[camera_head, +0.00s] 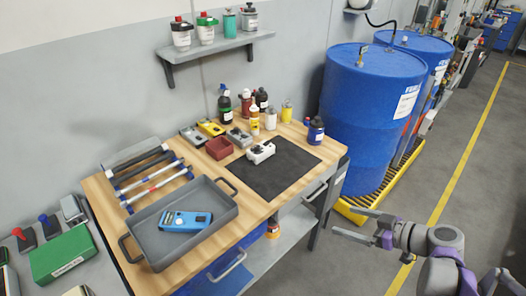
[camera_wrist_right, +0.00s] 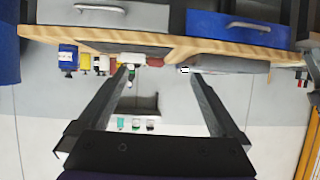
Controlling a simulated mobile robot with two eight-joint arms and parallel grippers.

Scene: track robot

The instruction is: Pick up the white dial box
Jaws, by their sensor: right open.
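The white dial box (camera_head: 261,152), a small white block with dark parts on top, sits on the dark mat (camera_head: 283,178) on the workbench. My right gripper (camera_head: 344,221) is open and empty, off the bench's right front corner, well apart from the box. The right wrist view is upside down; there the open fingers (camera_wrist_right: 160,70) point towards the bench front and the wall. I cannot tell for sure which small item there is the dial box. My left gripper is not in view.
A grey tray (camera_head: 222,222) holding a blue meter (camera_head: 186,221) stands at the bench's front left. Bottles, a dark red bin (camera_head: 219,148) and small boxes line the back. Blue drums (camera_head: 365,110) stand right of the bench.

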